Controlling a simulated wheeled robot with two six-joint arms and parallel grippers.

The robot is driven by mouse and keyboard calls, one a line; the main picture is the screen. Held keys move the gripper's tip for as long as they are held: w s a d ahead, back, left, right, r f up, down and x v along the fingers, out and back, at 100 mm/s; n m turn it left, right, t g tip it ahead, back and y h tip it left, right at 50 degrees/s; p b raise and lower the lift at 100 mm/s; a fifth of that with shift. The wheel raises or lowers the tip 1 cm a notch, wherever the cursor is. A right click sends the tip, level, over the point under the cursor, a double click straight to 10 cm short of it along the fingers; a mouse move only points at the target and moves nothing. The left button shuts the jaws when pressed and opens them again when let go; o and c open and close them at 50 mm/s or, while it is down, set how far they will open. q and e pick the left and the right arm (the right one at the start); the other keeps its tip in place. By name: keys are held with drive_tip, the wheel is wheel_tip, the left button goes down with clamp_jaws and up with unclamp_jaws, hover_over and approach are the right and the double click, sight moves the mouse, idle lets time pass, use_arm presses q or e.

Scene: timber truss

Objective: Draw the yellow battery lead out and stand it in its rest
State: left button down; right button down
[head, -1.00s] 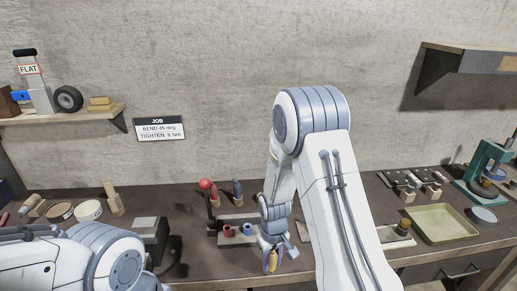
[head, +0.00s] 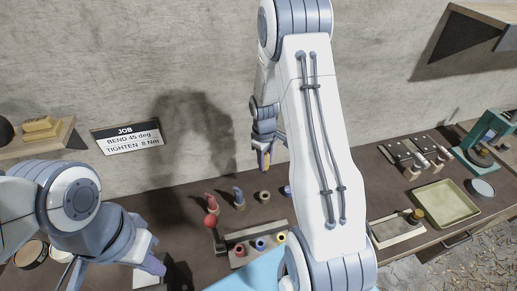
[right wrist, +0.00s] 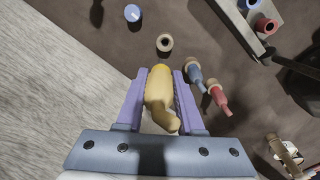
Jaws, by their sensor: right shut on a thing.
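My right gripper (head: 263,148) is shut on the yellow battery lead (head: 265,160), held high above the back of the bench. In the right wrist view the yellow lead (right wrist: 159,92) sits between the purple fingers (right wrist: 157,100). An empty round wooden rest (head: 264,196) stands on the bench below; it shows just beyond the lead in the right wrist view (right wrist: 165,42). The socket block (head: 260,244) carries red, blue and yellow sockets. My left gripper (head: 152,264) hangs at the lower left; its jaw opening is unclear.
A red lead (head: 211,199) and a blue lead (head: 238,196) stand in rests left of the empty one. A blue knob (head: 288,190) is to its right. A red-balled lever (head: 211,220) rises near the block. A green tray (head: 444,203) lies right.

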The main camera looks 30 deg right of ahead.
drive_tip(key=shift+s, duration=0.1)
idle(0.3)
drive_tip(key=shift+s+f+b, duration=0.1)
drive_tip(key=shift+f+b, duration=0.3)
drive_tip(key=shift+f, duration=0.05)
wheel_tip(320, 180, down, 11)
drive_tip(key=b, duration=0.8)
drive_tip(key=shift+f, duration=0.1)
idle(1.0)
drive_tip(key=shift+f+b, duration=1.7)
drive_tip(key=shift+f, duration=0.45)
drive_tip(key=shift+c, duration=2.3)
unclamp_jaws()
drive_tip(key=shift+r, duration=0.15)
